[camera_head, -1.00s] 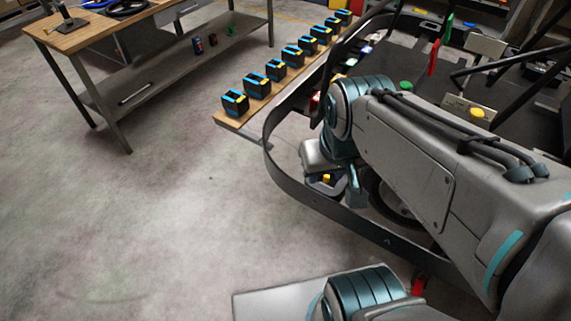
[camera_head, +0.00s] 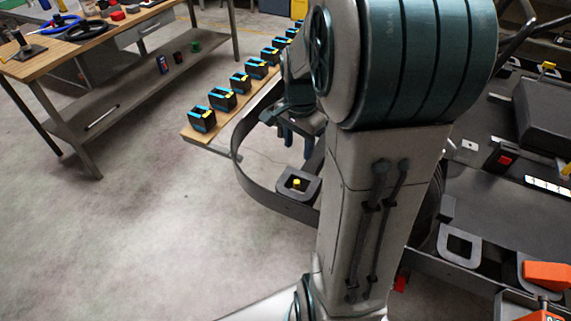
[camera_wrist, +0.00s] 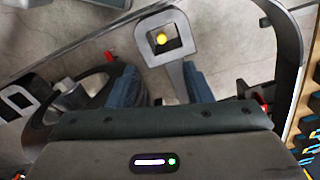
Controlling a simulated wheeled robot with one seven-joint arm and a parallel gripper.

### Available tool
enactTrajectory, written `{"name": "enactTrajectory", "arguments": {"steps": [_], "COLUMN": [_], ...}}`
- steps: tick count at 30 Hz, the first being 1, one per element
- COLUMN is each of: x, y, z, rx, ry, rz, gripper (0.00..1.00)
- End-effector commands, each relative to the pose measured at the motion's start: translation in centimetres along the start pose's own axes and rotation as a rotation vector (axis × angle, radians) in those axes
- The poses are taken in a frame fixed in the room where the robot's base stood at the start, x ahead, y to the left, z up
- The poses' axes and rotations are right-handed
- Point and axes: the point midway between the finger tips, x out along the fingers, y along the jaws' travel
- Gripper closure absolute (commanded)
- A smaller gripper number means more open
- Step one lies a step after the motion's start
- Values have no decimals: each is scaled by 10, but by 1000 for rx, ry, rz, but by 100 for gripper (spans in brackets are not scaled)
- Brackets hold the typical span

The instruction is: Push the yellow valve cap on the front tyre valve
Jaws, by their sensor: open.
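The small yellow valve cap (camera_head: 297,183) stands in the dark opening of a grey bracket (camera_head: 311,192) near the kart's curved front bumper (camera_head: 262,197). In the wrist view the yellow cap (camera_wrist: 160,39) shows beyond my fingertips, roughly centred between them, inside the grey frame (camera_wrist: 146,53). My gripper (camera_wrist: 162,82) is open with nothing between its two dark blue fingers. In the head view my gripper (camera_head: 290,144) is behind and above the cap, apart from it. The valve stem under the cap cannot be made out, and my arm hides much of the kart's front.
A wooden plank (camera_head: 195,139) carries a row of black, blue and yellow boxes (camera_head: 222,98) beyond the bumper. A workbench (camera_head: 66,37) with tools stands at the left. The grey floor (camera_head: 130,220) between is clear. Kart parts crowd the right.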

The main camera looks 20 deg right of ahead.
Motion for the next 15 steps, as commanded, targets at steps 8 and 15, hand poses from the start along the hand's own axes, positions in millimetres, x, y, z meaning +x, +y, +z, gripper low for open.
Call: {"name": "enactTrajectory", "arguments": {"steps": [8,15], "x": [35,79], "y": [0,0], "z": [-7,-6], "rx": [54,51], "ry": [-11,-10], "rz": [12,12], "gripper": [54,54]}}
